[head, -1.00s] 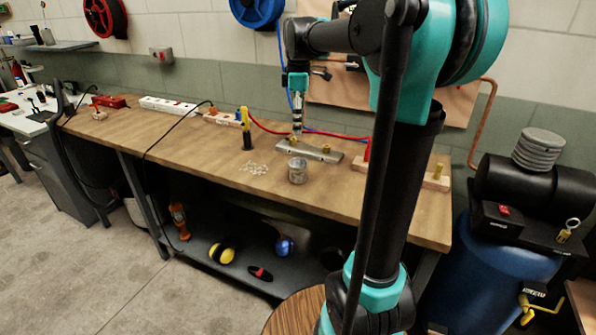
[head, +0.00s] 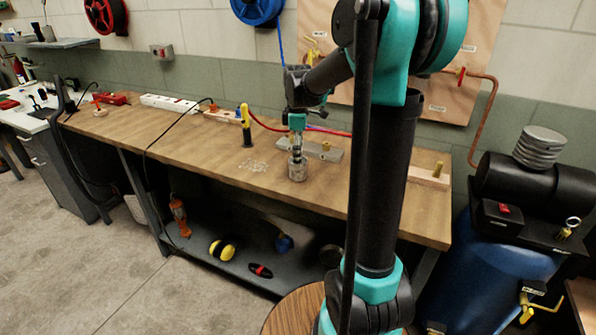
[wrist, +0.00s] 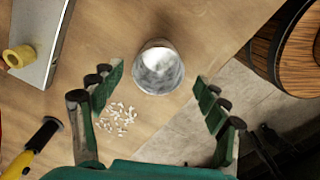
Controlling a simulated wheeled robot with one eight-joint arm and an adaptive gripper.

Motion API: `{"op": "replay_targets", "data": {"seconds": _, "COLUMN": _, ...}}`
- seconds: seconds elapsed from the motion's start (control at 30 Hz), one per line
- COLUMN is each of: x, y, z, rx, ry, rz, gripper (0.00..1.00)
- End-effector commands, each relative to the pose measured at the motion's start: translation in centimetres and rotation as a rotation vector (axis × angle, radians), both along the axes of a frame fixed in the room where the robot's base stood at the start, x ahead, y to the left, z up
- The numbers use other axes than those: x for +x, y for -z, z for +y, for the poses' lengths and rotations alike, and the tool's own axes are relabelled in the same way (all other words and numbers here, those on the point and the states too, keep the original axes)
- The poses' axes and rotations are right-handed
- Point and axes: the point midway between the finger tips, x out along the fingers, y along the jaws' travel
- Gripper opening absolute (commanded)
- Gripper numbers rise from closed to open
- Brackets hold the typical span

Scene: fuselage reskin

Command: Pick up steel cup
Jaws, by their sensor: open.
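The steel cup (head: 298,171) stands upright on the wooden workbench, near its front edge. In the wrist view the cup (wrist: 158,68) shows its round open top and shiny inside, ahead of and between the lines of the two fingers. My gripper (wrist: 160,88) is open, one finger to each side, with clear gaps to the cup and nothing held. In the head view my gripper (head: 297,155) is right above or at the cup and partly covers its top. Contact cannot be told there.
Small white pieces (wrist: 119,118) lie on the bench beside the cup. A yellow-handled tool (head: 246,125) stands to the left. The bench's front edge (wrist: 190,104) is close to the cup.

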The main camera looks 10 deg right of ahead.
Motion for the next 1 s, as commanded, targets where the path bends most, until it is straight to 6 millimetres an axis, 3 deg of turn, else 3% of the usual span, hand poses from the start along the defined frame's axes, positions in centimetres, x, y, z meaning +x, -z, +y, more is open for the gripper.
{"op": "replay_targets", "data": {"seconds": 0.3, "x": 0.2, "y": 4.1, "z": -0.1, "rx": 0.0, "ry": 0.0, "rz": 0.0, "gripper": 0.75}}
{"op": "replay_targets", "data": {"seconds": 0.6, "x": 0.2, "y": 4.4, "z": -0.1, "rx": 0.0, "ry": 0.0, "rz": 0.0, "gripper": 0.73}}
{"op": "replay_targets", "data": {"seconds": 1.0, "x": 0.2, "y": 4.3, "z": -0.1, "rx": 0.0, "ry": 0.0, "rz": 0.0, "gripper": 0.24}}
